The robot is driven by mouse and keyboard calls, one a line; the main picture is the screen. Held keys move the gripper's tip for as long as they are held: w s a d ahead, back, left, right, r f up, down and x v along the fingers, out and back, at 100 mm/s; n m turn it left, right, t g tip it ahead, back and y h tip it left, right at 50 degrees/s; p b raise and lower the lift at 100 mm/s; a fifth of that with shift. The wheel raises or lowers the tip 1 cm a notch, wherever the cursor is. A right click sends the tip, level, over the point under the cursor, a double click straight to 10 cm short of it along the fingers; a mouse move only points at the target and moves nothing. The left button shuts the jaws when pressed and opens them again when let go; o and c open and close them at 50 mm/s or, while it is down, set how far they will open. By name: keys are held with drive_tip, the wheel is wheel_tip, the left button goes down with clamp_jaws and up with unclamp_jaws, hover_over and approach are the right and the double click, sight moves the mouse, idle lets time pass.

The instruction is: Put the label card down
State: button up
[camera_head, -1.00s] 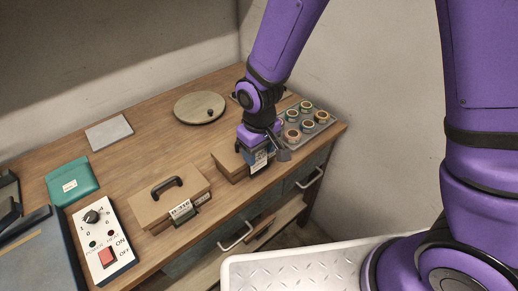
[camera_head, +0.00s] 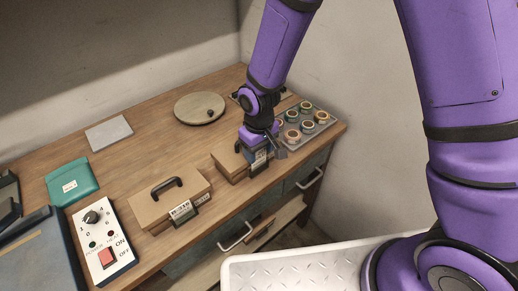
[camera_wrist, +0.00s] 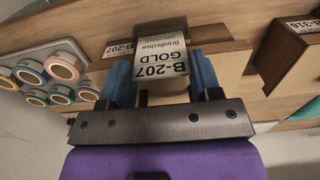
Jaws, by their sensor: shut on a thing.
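The label card (camera_wrist: 160,62), printed "B-207 GOLD", is held between the blue fingers of my gripper (camera_wrist: 162,80) in the wrist view. In the head view my gripper (camera_head: 259,152) is at the front right of a brown box (camera_head: 230,166) near the table's front edge. I cannot tell whether the card touches the box. A second "B-207" label (camera_wrist: 120,48) shows left of the card in the wrist view.
Another brown box (camera_head: 165,203) with a black handle and a label (camera_head: 181,210) stands to the left. A tray of tape rolls (camera_head: 322,118) is right of my gripper. A round board (camera_head: 190,108) lies behind. The table middle (camera_head: 135,150) is clear.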

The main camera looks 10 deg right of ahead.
drive_tip(key=shift+f, duration=0.55)
drive_tip(key=o, duration=1)
drive_tip(key=shift+c, duration=0.2)
wheel_tip(320, 180, up, 13)
drive_tip(key=shift+r, duration=0.15)
